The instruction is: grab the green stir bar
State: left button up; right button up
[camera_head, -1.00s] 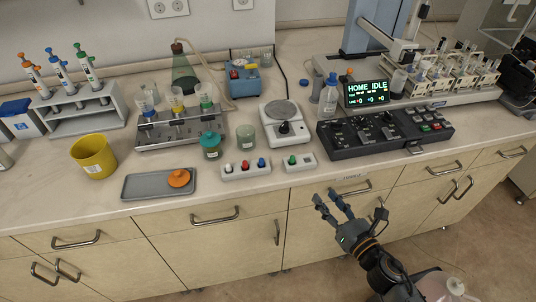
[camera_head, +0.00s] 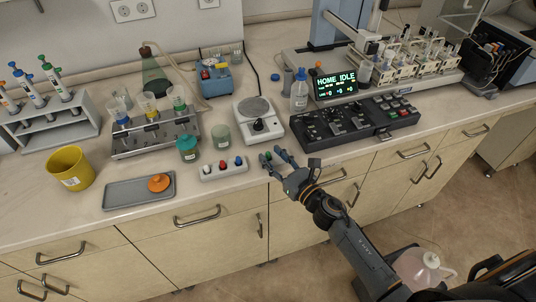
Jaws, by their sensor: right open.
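The green stir bar (camera_head: 268,155) is a small green piece at the front of the bench, largely hidden by my right gripper. Its small white holder is mostly hidden behind the fingers too. My right gripper (camera_head: 274,157) is open, its fingers pointing to the back left over that holder. Its fingertips are very close to the green stir bar; I cannot tell whether they touch it. My left gripper is not in view.
A white holder (camera_head: 210,172) with red, blue and other stir bars stands just left. The stirrer (camera_head: 257,133) is behind, and a black control panel (camera_head: 365,131) is to the right. A grey tray (camera_head: 120,196) and yellow beaker (camera_head: 69,178) are farther left.

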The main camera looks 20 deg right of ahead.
aim_at(269, 154)
jog(key=shift+x, duration=1.5)
jog(key=shift+d+f, duration=0.1)
grip_shut()
